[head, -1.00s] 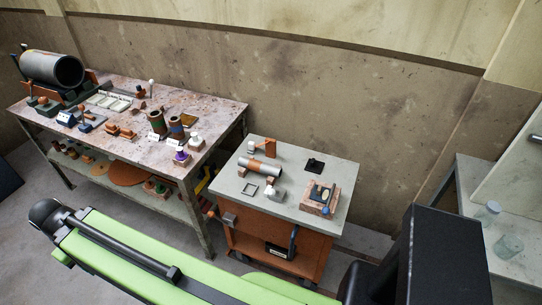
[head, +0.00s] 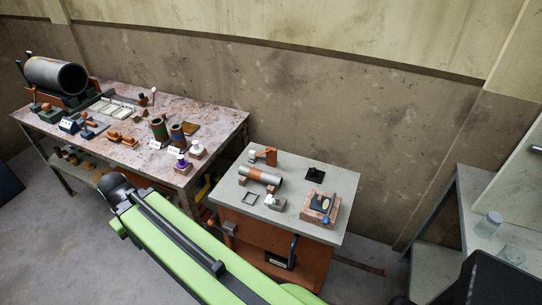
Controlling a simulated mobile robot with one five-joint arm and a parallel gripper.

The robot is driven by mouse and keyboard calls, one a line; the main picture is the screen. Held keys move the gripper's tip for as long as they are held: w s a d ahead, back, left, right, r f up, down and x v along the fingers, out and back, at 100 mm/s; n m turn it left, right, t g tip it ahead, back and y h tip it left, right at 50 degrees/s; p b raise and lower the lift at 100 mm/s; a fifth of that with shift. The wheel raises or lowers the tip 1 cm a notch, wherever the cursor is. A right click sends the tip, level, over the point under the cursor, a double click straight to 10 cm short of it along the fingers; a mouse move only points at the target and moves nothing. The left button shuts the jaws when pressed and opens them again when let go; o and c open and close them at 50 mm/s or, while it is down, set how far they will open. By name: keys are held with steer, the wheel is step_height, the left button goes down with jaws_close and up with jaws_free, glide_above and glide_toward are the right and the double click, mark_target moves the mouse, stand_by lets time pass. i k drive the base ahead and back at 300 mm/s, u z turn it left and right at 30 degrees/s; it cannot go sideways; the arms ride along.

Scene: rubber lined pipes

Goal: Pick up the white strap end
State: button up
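A grey pipe (head: 260,175) with an orange-brown band lies on the small cart's grey top. Beside its far end a small white piece (head: 252,155) stands by an orange bracket (head: 268,156). Another small white piece (head: 278,204) sits on a grey block in front of the pipe. Both are too small for me to tell which is the white strap end. My green and black arm crosses the lower left, in front of the cart and long bench. My gripper's fingers do not show.
The cart top (head: 325,233) also holds a square frame (head: 249,198), a black plate (head: 314,174) and a brick-coloured tray (head: 321,208). The cluttered long bench (head: 215,115) stands left. A grey table (head: 470,205) with glass jars stands right. A wall runs behind.

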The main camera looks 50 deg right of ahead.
mark_target(252, 158)
steer(key=z, duration=0.1)
steer(key=i, duration=1)
steer(key=z, duration=0.05)
